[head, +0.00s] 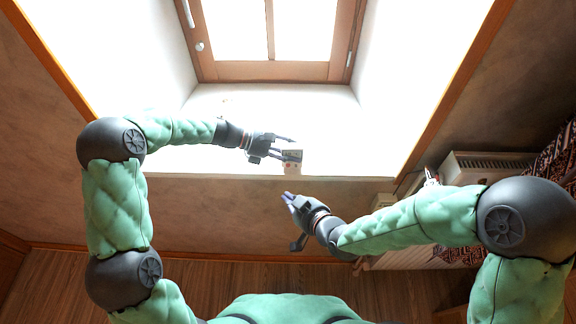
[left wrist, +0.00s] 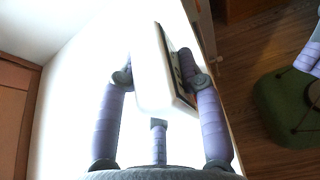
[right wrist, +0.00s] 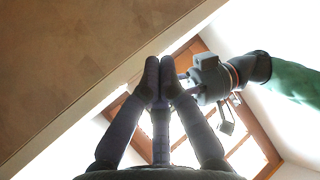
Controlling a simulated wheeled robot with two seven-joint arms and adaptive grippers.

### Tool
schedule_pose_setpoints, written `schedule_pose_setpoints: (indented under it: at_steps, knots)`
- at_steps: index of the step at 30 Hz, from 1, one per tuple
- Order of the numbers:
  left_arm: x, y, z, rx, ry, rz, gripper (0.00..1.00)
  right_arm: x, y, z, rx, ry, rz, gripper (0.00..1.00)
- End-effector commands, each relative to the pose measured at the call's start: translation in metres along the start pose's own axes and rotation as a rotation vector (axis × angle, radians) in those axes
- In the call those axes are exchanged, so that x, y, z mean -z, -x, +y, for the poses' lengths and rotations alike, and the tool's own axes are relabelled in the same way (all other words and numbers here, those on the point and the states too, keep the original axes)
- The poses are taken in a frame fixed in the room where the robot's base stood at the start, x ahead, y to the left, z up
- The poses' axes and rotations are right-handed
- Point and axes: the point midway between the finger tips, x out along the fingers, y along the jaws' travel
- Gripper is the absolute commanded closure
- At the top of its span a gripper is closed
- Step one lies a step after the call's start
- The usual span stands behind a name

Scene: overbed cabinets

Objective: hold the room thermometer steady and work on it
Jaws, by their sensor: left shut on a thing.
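My right gripper (head: 287,197) is below and in front of the sill, apart from the thermometer. Its fingertips (right wrist: 159,72) are together with nothing visible between them.
The bright white sill (head: 230,160) runs below a wood-framed window (head: 270,70). The wall (head: 200,205) drops away below the sill edge. A white radiator (head: 480,165) stands at the right, near my right arm. The space between my arms is clear.

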Motion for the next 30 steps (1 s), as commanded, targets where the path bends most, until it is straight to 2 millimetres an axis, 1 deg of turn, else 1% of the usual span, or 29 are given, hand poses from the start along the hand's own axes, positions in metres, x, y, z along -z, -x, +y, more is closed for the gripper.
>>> schedule_pose_setpoints:
  at_steps: [9,15,21,30]
  knots:
    - [0.0,0.0,0.0,0.0,0.0,0.0,0.97,0.021,-0.029,0.021,-0.001,-0.001,0.001,1.0]
    - [0.0,0.0,0.0,0.0,0.0,0.0,0.97,0.031,-0.043,0.031,0.0,-0.001,0.001,1.0]
    - [0.0,0.0,0.0,0.0,0.0,0.0,0.97,0.036,-0.05,0.037,0.0,0.0,0.0,1.0]
    - [0.0,0.0,0.0,0.0,0.0,0.0,0.97,0.037,-0.051,0.037,0.0,0.0,0.0,1.0]
